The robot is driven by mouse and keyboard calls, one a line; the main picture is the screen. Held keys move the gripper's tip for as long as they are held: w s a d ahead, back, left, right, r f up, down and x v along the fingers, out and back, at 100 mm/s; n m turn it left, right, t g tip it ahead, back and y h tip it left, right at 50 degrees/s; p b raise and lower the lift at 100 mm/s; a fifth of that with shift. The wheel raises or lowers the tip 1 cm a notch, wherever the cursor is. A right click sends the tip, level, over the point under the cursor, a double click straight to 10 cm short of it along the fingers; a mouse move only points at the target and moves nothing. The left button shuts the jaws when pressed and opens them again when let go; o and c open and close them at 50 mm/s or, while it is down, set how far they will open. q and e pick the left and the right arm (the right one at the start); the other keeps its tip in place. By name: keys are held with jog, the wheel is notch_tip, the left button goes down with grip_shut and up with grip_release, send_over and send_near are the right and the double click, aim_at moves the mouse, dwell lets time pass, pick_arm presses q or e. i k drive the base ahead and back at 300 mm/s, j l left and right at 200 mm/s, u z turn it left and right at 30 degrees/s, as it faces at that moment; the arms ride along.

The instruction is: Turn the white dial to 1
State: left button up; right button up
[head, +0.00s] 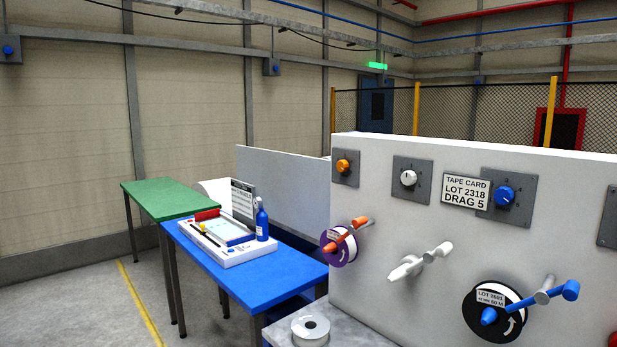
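The white dial (408,178) is a round knob on a grey square plate (426,168), on the upper part of the light grey panel (375,215). It sits between an orange dial (343,166) on the left and a blue dial (503,196) on the right. The marks around the white dial are too small to read, so its setting cannot be told. A white crank (420,262) is on the panel below it. Neither of my grippers shows in the head view.
A card (465,191) reads "TAPE CARD LOT 2318 DRAG 5". Reels with an orange crank (346,236) and a blue crank (556,291) stick out from the panel. Floor at far left is clear.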

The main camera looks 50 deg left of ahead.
aim_at(409, 177)
jog(key=u, duration=1)
